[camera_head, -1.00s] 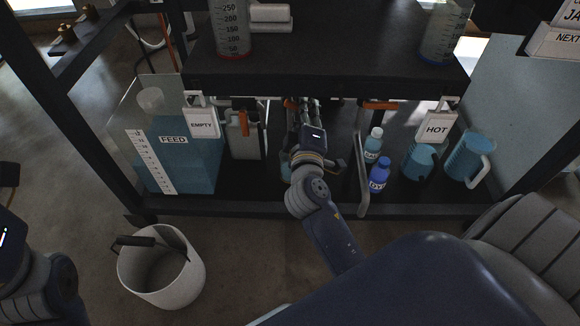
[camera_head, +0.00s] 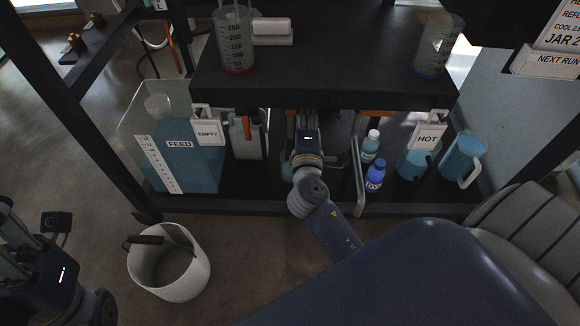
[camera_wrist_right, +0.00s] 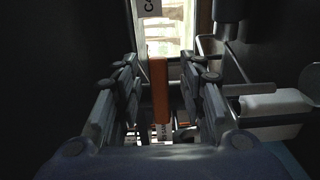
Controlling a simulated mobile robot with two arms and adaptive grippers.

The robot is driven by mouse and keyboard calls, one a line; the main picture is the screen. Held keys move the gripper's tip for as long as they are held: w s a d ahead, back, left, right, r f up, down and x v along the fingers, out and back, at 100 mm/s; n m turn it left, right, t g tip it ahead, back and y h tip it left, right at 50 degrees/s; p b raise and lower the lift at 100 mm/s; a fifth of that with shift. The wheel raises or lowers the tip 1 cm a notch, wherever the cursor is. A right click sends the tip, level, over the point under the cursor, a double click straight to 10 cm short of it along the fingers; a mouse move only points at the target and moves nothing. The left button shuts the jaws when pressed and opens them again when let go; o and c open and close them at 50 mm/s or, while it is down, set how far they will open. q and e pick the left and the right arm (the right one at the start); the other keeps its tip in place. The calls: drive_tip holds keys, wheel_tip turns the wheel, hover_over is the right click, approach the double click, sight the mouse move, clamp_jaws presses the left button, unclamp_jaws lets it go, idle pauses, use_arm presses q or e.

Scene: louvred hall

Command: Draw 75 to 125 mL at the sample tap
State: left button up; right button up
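My right gripper (camera_wrist_right: 160,105) reaches under the dark shelf, and its fingertips are hidden in the head view. In the right wrist view its fingers are apart, with an upright orange bar (camera_wrist_right: 158,90) between them and gaps on both sides. I cannot tell whether this bar is the sample tap's lever. A graduated clear vessel with a red base (camera_head: 236,45) stands on the shelf at left. Another with a blue base (camera_head: 437,47) stands at right. My left gripper (camera_head: 12,225) is at the lower left edge, partly cut off, away from both vessels.
A FEED tank (camera_head: 185,165) with blue liquid stands lower left, beside an EMPTY tag (camera_head: 208,132). A white bucket (camera_head: 180,282) is on the floor. Small blue bottles (camera_head: 375,178), blue-filled jugs (camera_head: 463,160) and a HOT tag (camera_head: 428,138) are at right. The shelf's middle is clear.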

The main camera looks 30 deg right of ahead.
sight(307, 114)
drive_tip(key=b+v, duration=0.1)
drive_tip(key=v, duration=0.4)
drive_tip(key=shift+s+a+f, duration=0.1)
drive_tip(key=shift+s+a, duration=0.05)
drive_tip(key=shift+s, duration=0.2)
drive_tip(key=shift+s+a, duration=0.3)
drive_tip(key=shift+s, duration=0.2)
drive_tip(key=v, duration=1.2)
drive_tip(key=shift+a, duration=0.1)
